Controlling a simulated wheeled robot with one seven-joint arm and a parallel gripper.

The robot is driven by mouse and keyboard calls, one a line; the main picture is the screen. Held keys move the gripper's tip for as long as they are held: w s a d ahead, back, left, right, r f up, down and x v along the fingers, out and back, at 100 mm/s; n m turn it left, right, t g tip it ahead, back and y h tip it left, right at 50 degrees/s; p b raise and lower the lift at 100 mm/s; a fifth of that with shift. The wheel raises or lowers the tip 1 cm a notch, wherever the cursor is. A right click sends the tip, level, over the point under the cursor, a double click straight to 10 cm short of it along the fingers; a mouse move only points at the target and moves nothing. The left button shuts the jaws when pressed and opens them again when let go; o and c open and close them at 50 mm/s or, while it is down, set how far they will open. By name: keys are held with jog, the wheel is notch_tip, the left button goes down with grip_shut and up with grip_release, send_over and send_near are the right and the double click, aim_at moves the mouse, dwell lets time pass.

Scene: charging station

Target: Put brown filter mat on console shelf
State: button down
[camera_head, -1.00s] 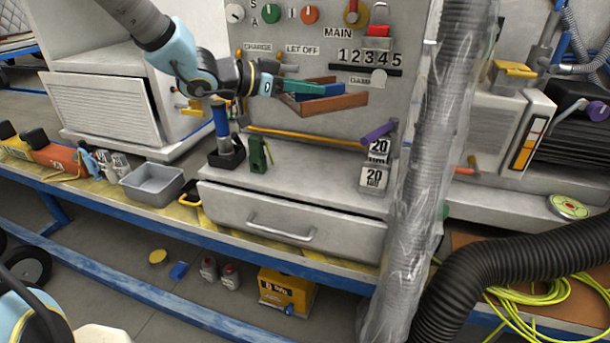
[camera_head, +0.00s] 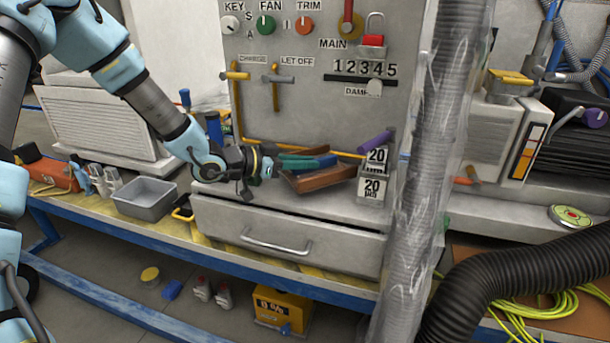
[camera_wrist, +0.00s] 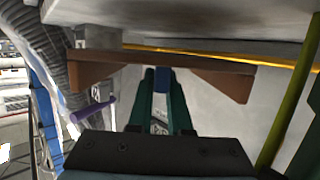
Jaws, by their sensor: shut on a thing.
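The brown filter mat (camera_head: 325,179) is a brown piece with angled ends, low over the grey console shelf (camera_head: 250,195), left of the blocks marked 20. It spans the wrist view (camera_wrist: 105,72) crosswise. My gripper (camera_head: 308,161) has green fingers, shut on a blue piece (camera_wrist: 162,79) at the mat's middle. The fingers also show in the wrist view (camera_wrist: 162,92). I cannot tell whether the mat touches the shelf.
Blocks marked 20 (camera_head: 373,188) and a purple handle (camera_head: 376,141) stand at the shelf's right. A plastic-wrapped hose (camera_head: 425,190) hangs beyond them. A yellow pipe (camera_head: 300,145) runs along the back panel. A grey tray (camera_head: 146,199) lies left of the drawer (camera_head: 290,231).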

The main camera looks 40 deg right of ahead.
aim_at(297, 174)
jog(key=shift+f, duration=1.65)
jog(key=c, duration=0.8)
grip_release()
jog(key=shift+f, duration=0.1)
jog(key=shift+c, duration=0.2)
jog(key=v, duration=1.2)
